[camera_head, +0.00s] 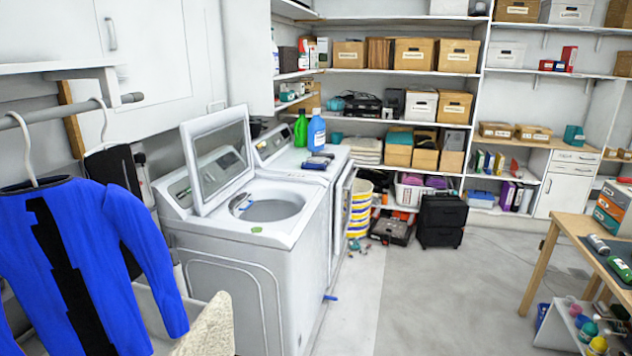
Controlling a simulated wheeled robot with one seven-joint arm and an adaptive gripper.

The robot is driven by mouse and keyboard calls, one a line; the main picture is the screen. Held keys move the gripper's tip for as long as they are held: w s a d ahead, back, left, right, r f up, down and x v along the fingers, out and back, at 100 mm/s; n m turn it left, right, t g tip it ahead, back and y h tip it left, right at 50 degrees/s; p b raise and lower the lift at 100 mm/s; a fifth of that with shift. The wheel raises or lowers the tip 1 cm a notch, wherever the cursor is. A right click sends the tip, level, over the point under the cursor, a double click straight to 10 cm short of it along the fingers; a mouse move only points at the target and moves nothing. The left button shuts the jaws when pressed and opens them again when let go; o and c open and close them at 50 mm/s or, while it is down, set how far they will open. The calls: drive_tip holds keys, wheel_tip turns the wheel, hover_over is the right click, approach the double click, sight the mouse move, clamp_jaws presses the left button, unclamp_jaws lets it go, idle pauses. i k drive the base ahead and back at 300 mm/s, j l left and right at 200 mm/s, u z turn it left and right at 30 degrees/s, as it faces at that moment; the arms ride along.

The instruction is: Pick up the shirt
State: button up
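A blue shirt with a jagged black stripe down its middle (85,240) hangs at the left on a white hanger, close to me. The hanger hooks over a grey rod (55,112) under the cabinets. Another dark garment (110,170) hangs just behind it on a second hanger. The lower left of the shirt is cut off by the picture edge. My gripper is not in view.
A white top-load washer (255,265) with its lid up stands right of the shirt. A basket edge with beige cloth (210,328) is below. A wooden table (575,228) stands at right. The floor (440,300) between is clear.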

sight(323, 160)
drive_tip(key=i+z, duration=0.3)
drive_tip(key=i, duration=1.75)
drive_tip(key=i+u, duration=0.1)
drive_tip(key=i, duration=0.4)
drive_tip(key=i+l, duration=0.15)
drive_tip(key=i, duration=0.35)
drive_tip(key=i+l+u, duration=0.15)
drive_tip(key=i, duration=0.35)
drive_tip(key=i+l+u, duration=0.1)
drive_tip(key=i, duration=0.4)
drive_tip(key=i+l+u, duration=0.3)
drive_tip(key=i, duration=0.15)
drive_tip(key=i+l+u, duration=0.2)
drive_tip(key=i+u, duration=0.15)
drive_tip(key=i, duration=0.05)
